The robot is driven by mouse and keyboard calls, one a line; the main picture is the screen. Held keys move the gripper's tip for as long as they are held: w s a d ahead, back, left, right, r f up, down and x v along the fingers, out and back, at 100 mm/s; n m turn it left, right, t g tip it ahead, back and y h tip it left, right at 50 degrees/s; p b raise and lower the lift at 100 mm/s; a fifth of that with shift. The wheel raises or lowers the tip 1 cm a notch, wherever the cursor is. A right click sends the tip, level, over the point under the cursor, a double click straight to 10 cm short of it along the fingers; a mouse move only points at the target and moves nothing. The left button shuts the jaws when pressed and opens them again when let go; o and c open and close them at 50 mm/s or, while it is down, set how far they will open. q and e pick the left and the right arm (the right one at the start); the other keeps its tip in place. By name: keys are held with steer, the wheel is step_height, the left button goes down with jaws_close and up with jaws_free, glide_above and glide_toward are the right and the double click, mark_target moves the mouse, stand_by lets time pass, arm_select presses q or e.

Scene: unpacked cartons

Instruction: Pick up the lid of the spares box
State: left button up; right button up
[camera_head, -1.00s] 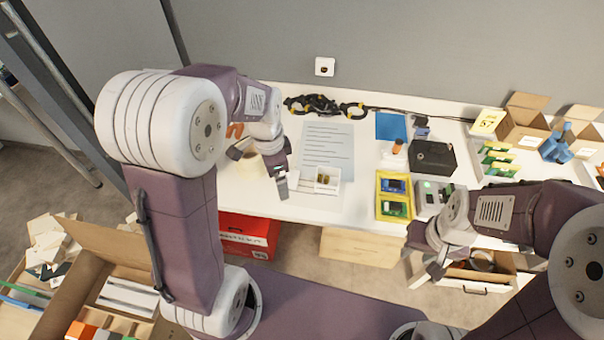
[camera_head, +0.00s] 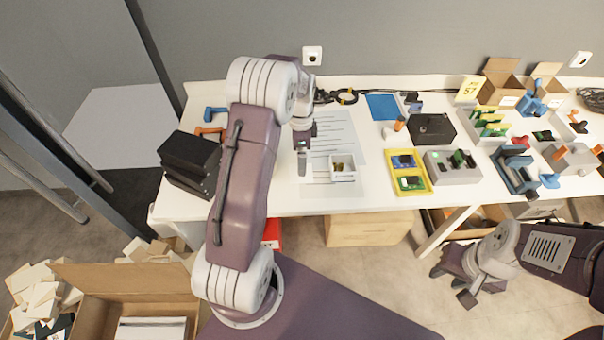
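A small open white box (camera_head: 342,174) with brass-coloured pieces inside stands on the printed sheet on the table; it looks like the spares box. A flat white piece (camera_head: 318,171) lies against its left side and may be the lid. My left gripper (camera_head: 302,168) points down just left of this piece, close to it. It is seen edge-on, so its opening and any contact are unclear. My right gripper (camera_head: 453,284) hangs beyond the table's front edge at lower right, fingers apart and empty.
Black stacked cases (camera_head: 190,160) stand at the table's left end. A yellow tray (camera_head: 428,184) with circuit boards and a grey fixture (camera_head: 455,178) are right of the box. Open cartons (camera_head: 500,82) stand at the back right. A large carton (camera_head: 90,283) is on the floor.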

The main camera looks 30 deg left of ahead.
arm_select(q)
step_height(320, 180, down, 8)
steer(key=shift+w+r, duration=0.1)
steer(key=c, duration=1.6)
steer(key=shift+r, duration=0.5)
step_height(320, 180, up, 3)
steer(key=shift+w, duration=0.1)
steer(key=w+d+r, duration=0.2)
steer(key=d, duration=0.1)
steer(key=w+d+r, duration=0.2)
steer(key=d, duration=0.1)
steer(key=w+d+r, duration=0.1)
steer(key=d+r, duration=0.2)
steer(key=d, duration=0.1)
steer(key=shift+w+p, duration=0.3)
steer(key=shift+w, duration=0.1)
